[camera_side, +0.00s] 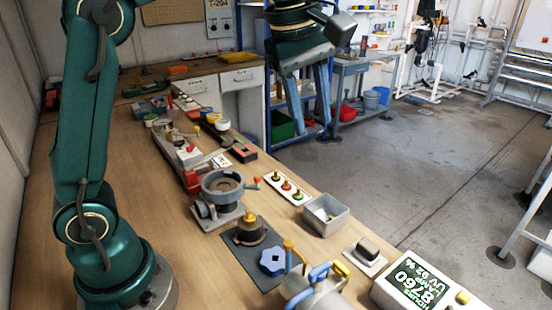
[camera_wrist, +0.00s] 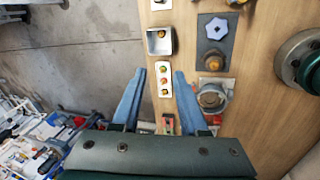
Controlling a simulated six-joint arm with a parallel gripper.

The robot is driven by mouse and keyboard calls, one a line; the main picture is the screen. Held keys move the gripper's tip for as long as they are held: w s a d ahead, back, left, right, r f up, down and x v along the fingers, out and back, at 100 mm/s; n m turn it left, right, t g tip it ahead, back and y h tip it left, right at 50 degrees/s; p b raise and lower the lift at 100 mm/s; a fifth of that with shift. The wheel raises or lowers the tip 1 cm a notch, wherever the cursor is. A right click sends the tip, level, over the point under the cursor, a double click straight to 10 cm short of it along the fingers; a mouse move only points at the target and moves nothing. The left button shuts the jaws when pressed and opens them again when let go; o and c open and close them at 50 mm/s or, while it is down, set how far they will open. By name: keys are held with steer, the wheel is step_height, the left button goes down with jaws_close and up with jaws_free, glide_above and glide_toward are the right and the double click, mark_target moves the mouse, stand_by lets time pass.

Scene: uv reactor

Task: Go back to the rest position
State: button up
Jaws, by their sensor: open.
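My gripper (camera_side: 308,98) is at the top middle of the side view, high above the bench's right edge, with its two blue-grey fingers pointing down. In the wrist view my gripper (camera_wrist: 158,75) shows its fingers spread apart with nothing between them but the bench below. The fingers touch nothing that I can see. The UV reactor station on the wooden bench (camera_side: 105,205) has a round grey housing (camera_side: 222,187), a brass-topped fitting (camera_side: 250,230) on a dark plate, and a blue star-shaped knob (camera_side: 272,262), which also shows in the wrist view (camera_wrist: 217,29).
A white panel with coloured buttons (camera_side: 285,187), a grey metal tray (camera_side: 325,214), a dark block on a white plate (camera_side: 366,252) and a display reading 8760 (camera_side: 413,283) line the bench's right side. Blue shelving (camera_side: 268,75) stands behind. The floor at right (camera_side: 420,160) is mostly open.

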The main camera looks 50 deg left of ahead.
steer(key=s+r+m+t, duration=0.1)
steer(key=s+m, duration=0.2)
steer(key=s, duration=0.4)
steer(key=s+a+f+m+t, duration=0.1)
steer(key=s+f+m, duration=0.8)
steer(key=m, duration=0.3)
steer(key=shift+a+f+m+t, duration=0.15)
steer(key=shift+f+m+t, duration=0.15)
steer(key=shift+m, duration=0.1)
stand_by(0.4)
